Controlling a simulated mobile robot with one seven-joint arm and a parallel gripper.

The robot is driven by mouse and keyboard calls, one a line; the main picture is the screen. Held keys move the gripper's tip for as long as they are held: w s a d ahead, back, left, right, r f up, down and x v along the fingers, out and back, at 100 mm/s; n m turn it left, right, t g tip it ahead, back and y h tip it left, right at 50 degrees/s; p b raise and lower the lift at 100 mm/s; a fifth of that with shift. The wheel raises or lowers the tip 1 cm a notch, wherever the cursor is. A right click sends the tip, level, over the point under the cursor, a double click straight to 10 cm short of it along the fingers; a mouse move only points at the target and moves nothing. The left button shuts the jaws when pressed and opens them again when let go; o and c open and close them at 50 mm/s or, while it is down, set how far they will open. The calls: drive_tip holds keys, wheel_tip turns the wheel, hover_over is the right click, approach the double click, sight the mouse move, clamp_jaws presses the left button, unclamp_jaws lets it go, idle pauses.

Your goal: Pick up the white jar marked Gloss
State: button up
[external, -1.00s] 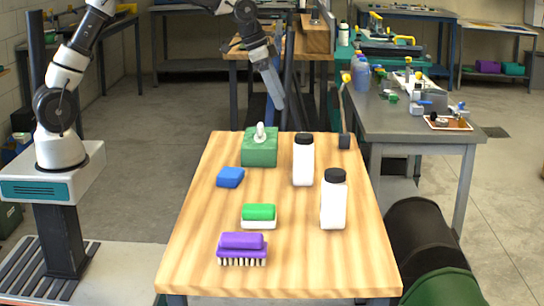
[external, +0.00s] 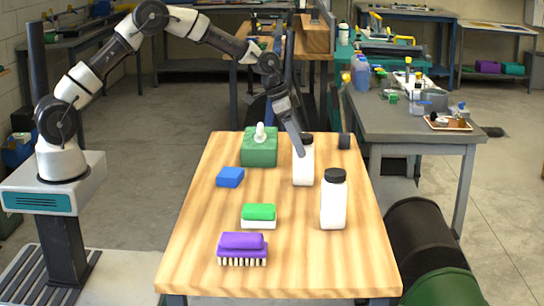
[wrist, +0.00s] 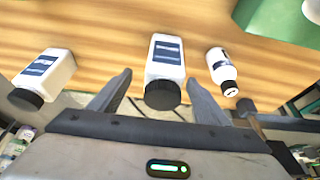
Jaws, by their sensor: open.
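Two white jars with black caps stand upright on the wooden table in the external view, a rear jar (external: 303,172) and a front jar (external: 333,206). The wrist view shows three white containers with dark blue labels: a left one (wrist: 50,72), a middle one (wrist: 165,62) and a smaller right one (wrist: 219,64). The label words are too small to read, so I cannot tell which is Gloss. My gripper (external: 301,153) is open and empty, close to the rear jar's cap. In the wrist view, my fingers (wrist: 160,79) flank the middle container; contact is not visible.
A green tissue box (external: 259,152), a blue sponge (external: 230,177), a green-and-white block (external: 259,217) and a purple brush (external: 242,248) occupy the table's left side. The wooden table (external: 310,268) is clear at front right. A grey bench (external: 400,125) stands behind at right.

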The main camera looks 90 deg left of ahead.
sight(304, 160)
drive_tip(key=x, duration=0.3)
drive_tip(key=b+x, duration=0.1)
drive_tip(key=x, duration=0.1)
drive_tip(key=shift+s+a, duration=0.2)
drive_tip(key=shift+a, duration=0.1)
drive_tip(key=c, duration=1.5)
